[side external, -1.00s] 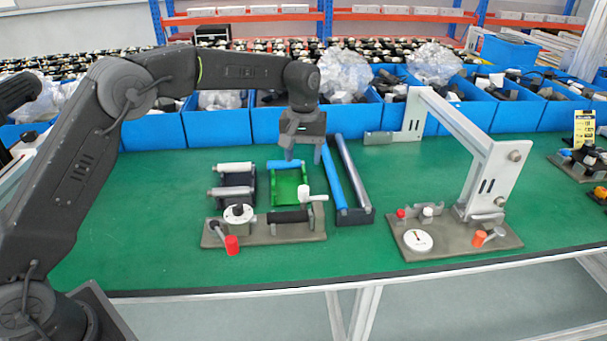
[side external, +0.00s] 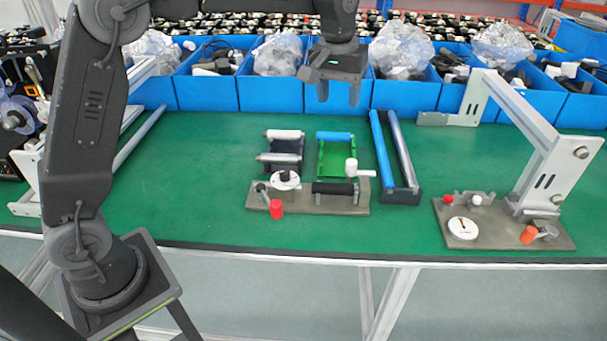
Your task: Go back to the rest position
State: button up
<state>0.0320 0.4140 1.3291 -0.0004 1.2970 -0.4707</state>
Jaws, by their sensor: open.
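My gripper (side external: 338,92) hangs above the back part of the green table (side external: 200,190), fingers pointing down, in front of the blue bins. It is open and nothing shows between its fingers. Below it, apart from it, stands a fixture with a grey base plate (side external: 345,205), a red knob (side external: 276,209) and a white knob (side external: 351,167). Behind the plate are a green bracket (side external: 337,158) with a blue roller (side external: 335,137), and a dark bracket with a white roller (side external: 285,134). My arm reaches in from the left.
A rack with a blue rod (side external: 380,150) and a grey rod (side external: 403,152) stands right of the fixture. A second fixture with a tall white arm (side external: 530,130) stands at the right. Blue bins (side external: 405,95) line the back. The table's middle left is clear.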

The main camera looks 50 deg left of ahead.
jog(key=s+a+r+m+t, duration=0.1)
jog(key=s+r, duration=0.1)
jog(key=s, duration=0.6)
jog(key=s+r+m+t, duration=0.1)
jog(key=s+r+m, duration=0.15)
jog(key=s, duration=0.55)
jog(key=s+f+t, duration=0.1)
jog(key=s+f, duration=0.1)
jog(key=s, duration=0.4)
jog(key=s+f+m+t, duration=0.1)
jog(key=s+f, duration=0.2)
jog(key=s, duration=0.3)
jog(key=shift+s+a+f, duration=0.25)
jog(key=shift+s+f, duration=0.05)
jog(key=shift+s, duration=0.05)
